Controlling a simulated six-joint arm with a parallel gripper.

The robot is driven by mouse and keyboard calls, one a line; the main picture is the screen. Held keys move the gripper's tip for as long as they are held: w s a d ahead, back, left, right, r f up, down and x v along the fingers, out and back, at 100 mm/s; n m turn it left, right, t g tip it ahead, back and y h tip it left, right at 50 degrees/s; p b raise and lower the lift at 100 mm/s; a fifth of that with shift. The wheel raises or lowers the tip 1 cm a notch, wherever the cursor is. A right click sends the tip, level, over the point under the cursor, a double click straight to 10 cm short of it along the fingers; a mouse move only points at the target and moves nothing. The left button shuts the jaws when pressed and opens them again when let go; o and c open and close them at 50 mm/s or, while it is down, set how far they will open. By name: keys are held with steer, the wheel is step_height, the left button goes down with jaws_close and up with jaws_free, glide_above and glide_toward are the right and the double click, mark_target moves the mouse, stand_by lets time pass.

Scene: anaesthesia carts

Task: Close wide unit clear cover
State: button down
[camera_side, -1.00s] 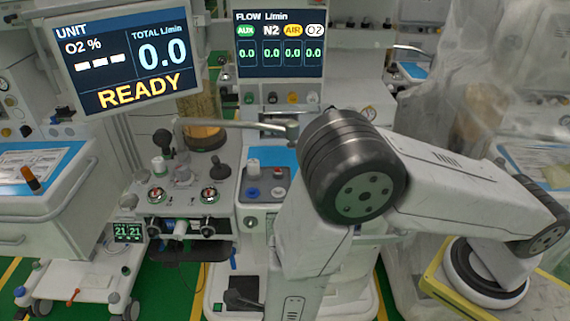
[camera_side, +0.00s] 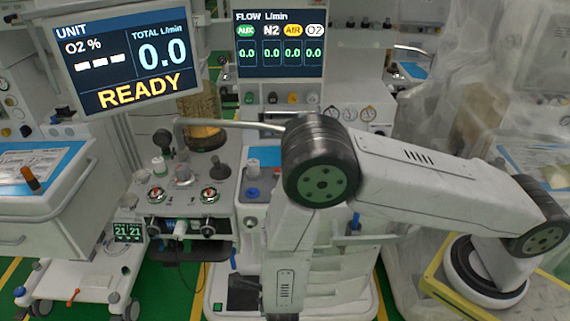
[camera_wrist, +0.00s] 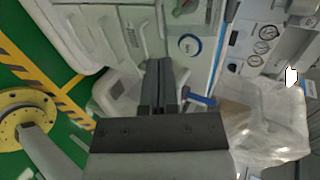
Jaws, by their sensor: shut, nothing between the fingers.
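A clear, wrinkled plastic cover (camera_side: 480,110) drapes over equipment at the right of the side view. In the wrist view, clear plastic (camera_wrist: 265,125) lies to the right of my gripper. I cannot tell whether the two are the same cover, or which belongs to the wide unit. My gripper (camera_wrist: 165,65) shows as dark fingers in the middle of the wrist view, shut and empty. No contact with the plastic is visible. In the side view my gripper is not visible, and my arm hides part of the cart in front.
Two screens, one reading READY (camera_side: 125,55) and a flow display (camera_side: 280,45), stand above the cart. Knobs and dials (camera_side: 182,185) line its panel. In the wrist view, gauges (camera_wrist: 263,47) are at upper right, and a blue handle (camera_wrist: 200,99) lies close beside the fingers.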

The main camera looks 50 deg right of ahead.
steer(key=x, duration=0.7)
steer(key=shift+f, duration=0.15)
stand_by(0.3)
steer(key=f+t+h, duration=0.1)
steer(key=w+d+f, duration=0.1)
steer(key=f, duration=0.1)
steer(key=shift+w+d+t+h, duration=0.2)
steer(key=shift+t+h, duration=0.2)
stand_by(0.5)
steer(key=f+v, duration=0.1)
steer(key=v, duration=1.3)
steer(key=shift+s, duration=0.15)
steer(key=shift+r, duration=0.1)
